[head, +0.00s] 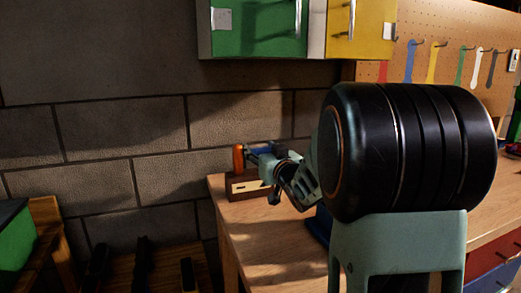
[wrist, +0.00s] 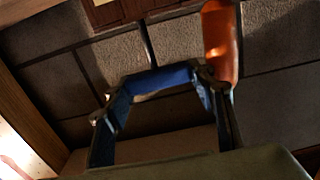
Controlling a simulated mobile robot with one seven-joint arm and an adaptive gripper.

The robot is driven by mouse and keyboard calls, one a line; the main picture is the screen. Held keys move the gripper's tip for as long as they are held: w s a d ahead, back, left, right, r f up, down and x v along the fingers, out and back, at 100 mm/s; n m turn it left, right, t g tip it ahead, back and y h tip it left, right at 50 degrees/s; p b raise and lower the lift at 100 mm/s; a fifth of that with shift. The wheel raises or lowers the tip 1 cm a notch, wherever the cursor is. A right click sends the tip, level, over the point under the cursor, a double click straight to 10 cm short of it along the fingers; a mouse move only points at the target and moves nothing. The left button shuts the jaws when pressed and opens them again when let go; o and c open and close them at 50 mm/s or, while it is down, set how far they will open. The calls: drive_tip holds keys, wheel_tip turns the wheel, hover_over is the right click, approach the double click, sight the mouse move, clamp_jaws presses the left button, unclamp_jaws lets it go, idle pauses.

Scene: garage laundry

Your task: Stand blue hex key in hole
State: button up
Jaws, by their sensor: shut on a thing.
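The blue hex key (wrist: 160,78) lies across between my gripper's fingertips in the wrist view, and a bit of blue (head: 264,149) shows at the fingertips in the head view. My gripper (head: 268,160) is shut on it, beside the wooden block at the bench's far left corner. The brown block (head: 235,194) has a pale label on its front; its edge also shows at the top of the wrist view (wrist: 125,12). An orange handle (head: 238,157) stands upright at the block's left end, close to my right finger in the wrist view (wrist: 221,45). The hole is not visible.
The wooden bench (head: 255,235) is clear in front of the block. A block wall (head: 130,130) stands behind. Green (head: 258,25) and yellow (head: 360,28) cabinets hang above. Coloured wrenches hang on a pegboard (head: 450,35) at right. My arm hides much of the bench.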

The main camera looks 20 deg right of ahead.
drive_tip(key=shift+f, duration=0.2)
drive_tip(key=shift+f+b, duration=1.7)
drive_tip(key=shift+b, duration=0.1)
drive_tip(key=o, duration=1.2)
drive_tip(key=s, duration=1.2)
